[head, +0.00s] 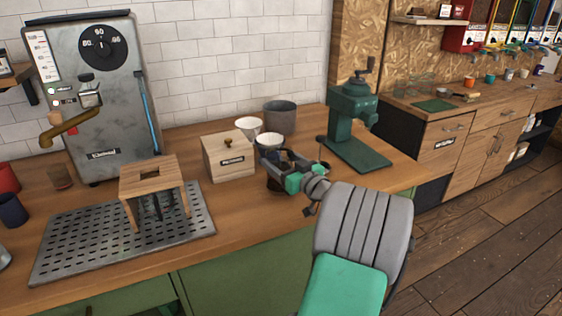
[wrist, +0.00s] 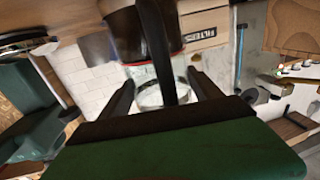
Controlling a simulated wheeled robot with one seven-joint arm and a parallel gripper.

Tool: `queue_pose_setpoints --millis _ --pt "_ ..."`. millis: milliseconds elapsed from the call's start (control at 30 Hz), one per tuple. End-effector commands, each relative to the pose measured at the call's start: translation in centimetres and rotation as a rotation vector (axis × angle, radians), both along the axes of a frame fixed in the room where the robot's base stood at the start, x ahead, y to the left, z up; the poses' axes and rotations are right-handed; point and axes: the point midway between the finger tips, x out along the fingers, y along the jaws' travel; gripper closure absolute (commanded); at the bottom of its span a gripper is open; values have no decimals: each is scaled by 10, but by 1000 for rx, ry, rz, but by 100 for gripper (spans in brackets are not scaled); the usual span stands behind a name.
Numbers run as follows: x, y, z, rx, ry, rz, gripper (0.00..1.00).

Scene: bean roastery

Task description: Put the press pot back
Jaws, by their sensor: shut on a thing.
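The press pot (wrist: 158,45) shows in the wrist view as a dark-filled glass body with a black handle and a red line. My gripper (wrist: 163,82) is shut on the handle, with one dark finger on each side of it. In the head view my gripper (head: 285,172) is over the wooden counter, just right of the filter box. There the pot is mostly hidden behind the gripper; only a dark part shows below it. I cannot tell whether the pot touches the counter.
The wooden filter box (head: 228,158), a white cone (head: 248,127) and a grey canister (head: 281,116) stand close by. A green grinder (head: 358,125) is to the right. A wooden stand (head: 150,172) is on a perforated metal tray (head: 75,245) at left. The front counter between has free room.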

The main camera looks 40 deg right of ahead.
Motion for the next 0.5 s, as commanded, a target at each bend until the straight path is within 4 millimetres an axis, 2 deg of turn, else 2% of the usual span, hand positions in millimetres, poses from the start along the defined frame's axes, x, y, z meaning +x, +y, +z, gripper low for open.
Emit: queue_pose_setpoints --millis 33,67,300,500 --pt "0 0 0 -3 -4 0 100" --pt "0 0 -1 0 0 0 24" --pt "0 0 -1 0 0 0 5" --pt "0 0 0 0 0 0 5"
